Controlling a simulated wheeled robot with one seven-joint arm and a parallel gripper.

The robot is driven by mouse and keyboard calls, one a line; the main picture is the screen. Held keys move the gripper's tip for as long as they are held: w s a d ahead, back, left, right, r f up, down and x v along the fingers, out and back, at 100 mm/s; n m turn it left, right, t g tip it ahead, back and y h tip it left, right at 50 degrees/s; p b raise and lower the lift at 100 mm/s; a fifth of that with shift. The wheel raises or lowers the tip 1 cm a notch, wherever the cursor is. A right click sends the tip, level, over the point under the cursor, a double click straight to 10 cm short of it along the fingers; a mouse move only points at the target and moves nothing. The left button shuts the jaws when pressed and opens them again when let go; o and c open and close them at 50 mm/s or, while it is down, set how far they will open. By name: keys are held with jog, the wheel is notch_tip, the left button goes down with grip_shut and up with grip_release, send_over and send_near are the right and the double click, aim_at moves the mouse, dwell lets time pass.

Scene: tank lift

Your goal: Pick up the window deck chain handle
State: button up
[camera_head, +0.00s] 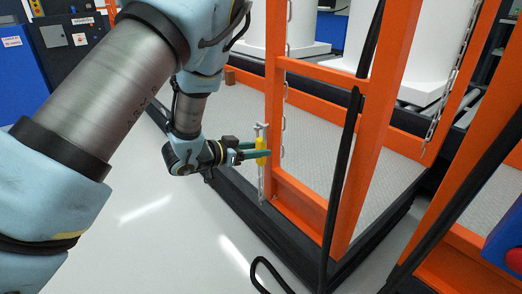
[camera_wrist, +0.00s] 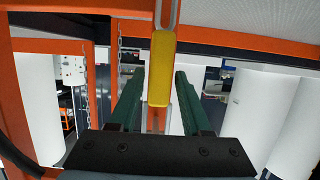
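The chain handle is a small yellow grip (camera_head: 261,147) hanging on a chain beside the orange post of the deck frame. In the wrist view the yellow handle (camera_wrist: 161,68) stands upright between the two green fingers, with a metal link above it. My gripper (camera_head: 256,154) is at the handle, coming from the left. In the wrist view my gripper (camera_wrist: 160,95) is open, with a visible gap between each finger and the handle. No contact with the handle shows.
The orange frame post (camera_head: 276,90) stands right behind the handle. The grey deck floor (camera_head: 310,130) has a black edge. A black cable (camera_head: 342,165) runs down the frame. White tanks (camera_head: 417,45) stand behind. The light floor (camera_head: 150,210) at left is clear.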

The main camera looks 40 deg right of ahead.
grip_shut()
dwell(0.5)
